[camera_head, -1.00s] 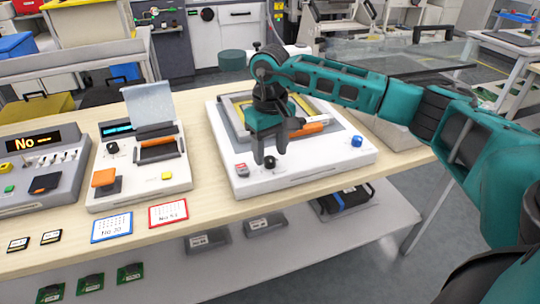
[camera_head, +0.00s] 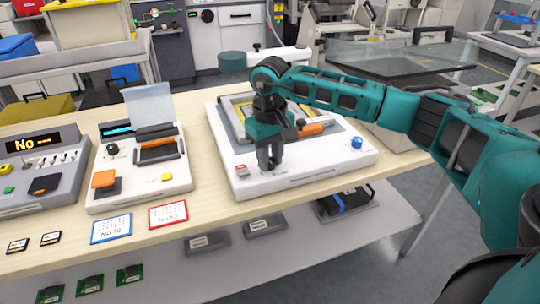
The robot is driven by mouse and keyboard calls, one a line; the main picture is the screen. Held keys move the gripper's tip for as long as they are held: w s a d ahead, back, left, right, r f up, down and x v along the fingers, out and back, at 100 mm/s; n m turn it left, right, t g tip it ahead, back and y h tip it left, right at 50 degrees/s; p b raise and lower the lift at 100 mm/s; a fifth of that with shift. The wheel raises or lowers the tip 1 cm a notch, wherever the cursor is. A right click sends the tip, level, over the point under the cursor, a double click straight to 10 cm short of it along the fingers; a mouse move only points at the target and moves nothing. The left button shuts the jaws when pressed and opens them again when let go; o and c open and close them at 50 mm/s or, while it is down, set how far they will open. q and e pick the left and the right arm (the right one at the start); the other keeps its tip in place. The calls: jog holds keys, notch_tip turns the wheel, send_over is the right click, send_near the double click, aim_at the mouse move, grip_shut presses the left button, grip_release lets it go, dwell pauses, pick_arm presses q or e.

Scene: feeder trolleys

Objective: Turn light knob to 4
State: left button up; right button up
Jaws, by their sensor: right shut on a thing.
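The white device (camera_head: 335,170) with a framed panel, an orange-handled part (camera_head: 311,129), a red button (camera_head: 241,168) and a blue knob (camera_head: 356,142) stands on the wooden bench. Its small black knob at the front, left of centre, is now hidden by my right gripper (camera_head: 270,163). My right gripper points down from above, its fingers shut around that knob. I cannot read any scale numbers or the knob's setting. My left gripper is not in view.
Left of the white device stand a device with a raised clear lid (camera_head: 151,104) and a grey device (camera_head: 68,160) with a lit display. A red-edged card (camera_head: 168,215) and a blue-edged card (camera_head: 111,228) lie at the front bench edge. A lower shelf (camera_head: 220,268) holds several small parts.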

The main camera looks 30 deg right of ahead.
grip_shut()
jog(key=shift+m, duration=0.3)
